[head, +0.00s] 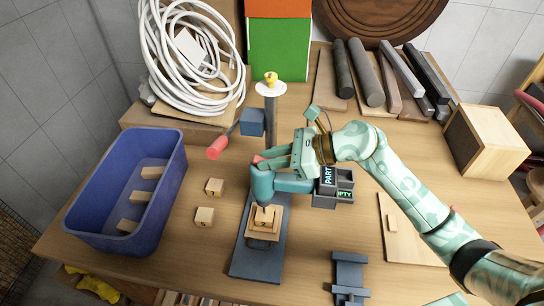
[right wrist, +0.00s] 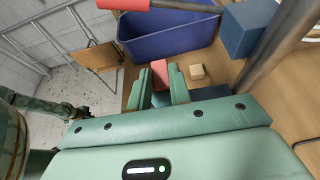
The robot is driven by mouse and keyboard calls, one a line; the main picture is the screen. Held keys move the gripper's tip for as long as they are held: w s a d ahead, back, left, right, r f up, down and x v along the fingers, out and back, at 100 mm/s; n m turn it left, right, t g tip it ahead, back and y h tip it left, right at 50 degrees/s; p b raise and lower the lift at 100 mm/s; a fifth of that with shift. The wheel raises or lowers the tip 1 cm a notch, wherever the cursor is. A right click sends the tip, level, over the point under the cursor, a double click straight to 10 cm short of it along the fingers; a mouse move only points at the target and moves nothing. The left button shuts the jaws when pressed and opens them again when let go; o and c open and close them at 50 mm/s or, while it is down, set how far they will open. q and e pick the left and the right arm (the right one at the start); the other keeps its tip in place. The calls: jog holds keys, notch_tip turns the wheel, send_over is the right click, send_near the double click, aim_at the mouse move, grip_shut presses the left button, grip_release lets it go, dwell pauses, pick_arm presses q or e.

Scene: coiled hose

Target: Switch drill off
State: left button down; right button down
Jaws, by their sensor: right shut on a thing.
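A teal drill (head: 265,184) is mounted on a stand with a grey column (head: 271,110) and a dark blue base plate (head: 256,262). A wooden block (head: 264,217) sits on the base under the drill. My right gripper (head: 262,161) is at the top of the drill, with its fingers closed around a pink-red piece there. That piece (right wrist: 160,74) shows between the fingertips in the right wrist view; whether it is the switch cannot be told. My left arm shows at the left of the right wrist view, but its gripper is too small and dark to read.
A blue crate (head: 174,196) with wooden pieces stands at the left. Two small wooden cubes (head: 205,216) lie between crate and drill. A red-ended handle (head: 217,148) and blue block (head: 252,122) are on the stand. Dark bins (head: 334,188) stand right of the drill.

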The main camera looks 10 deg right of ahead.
jog(key=h+p, duration=0.1)
jog(key=p, duration=0.1)
jog(key=r+g+h+p, duration=0.1)
jog(key=p, duration=0.1)
jog(key=h+p, duration=0.1)
jog(key=p, duration=0.2)
jog(key=shift+w+a+r+h, duration=0.2)
jog(key=shift+a+r+h, duration=0.1)
jog(key=shift+f+g+h+p, duration=0.1)
jog(key=shift+g+h+p, duration=0.2)
jog(key=shift+p, duration=0.05)
jog(key=shift+f, duration=0.3)
jog(key=c, duration=1.3)
grip_release()
jog(key=shift+a, duration=0.1)
jog(key=b+v, duration=0.2)
jog(key=v, duration=0.6)
jog(key=b+v, duration=0.2)
jog(key=v, duration=0.6)
jog(key=shift+w+r, duration=0.15)
jog(key=shift+r, duration=0.15)
